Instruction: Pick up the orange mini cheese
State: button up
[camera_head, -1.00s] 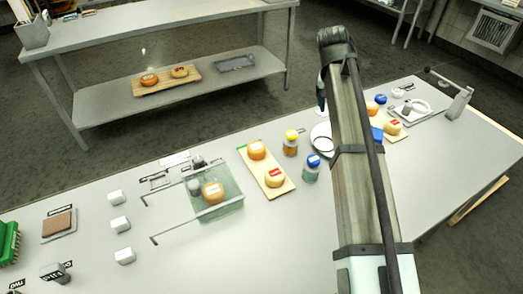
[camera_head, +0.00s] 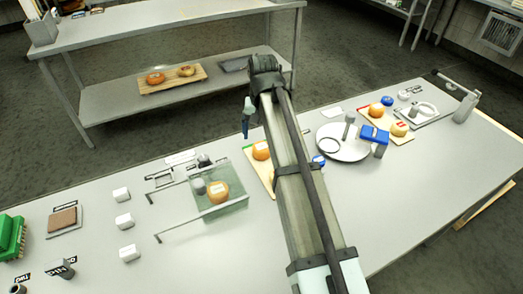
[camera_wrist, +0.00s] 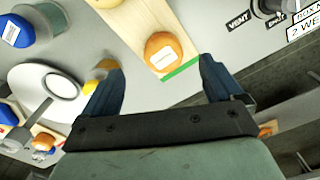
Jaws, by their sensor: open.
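An orange mini cheese (camera_wrist: 162,52) with a white label sits at the end of a wooden board (camera_wrist: 128,20), beside a green strip. It lies between my gripper's fingers in the wrist view, apart from both. My gripper (camera_wrist: 161,68) is open and empty. In the head view, my gripper (camera_head: 246,120) hangs above and behind the board, and the orange cheese (camera_head: 261,150) shows just left of my arm. Most of the board is hidden by my arm there.
White blocks (camera_head: 124,221) stand left.

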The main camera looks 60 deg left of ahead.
aim_at(261, 147)
jog(key=shift+a+f, duration=0.25)
jog(key=shift+f, duration=1.7)
jog(key=shift+a+f, duration=0.2)
jog(key=shift+f, duration=1.7)
jog(key=c, duration=1.2)
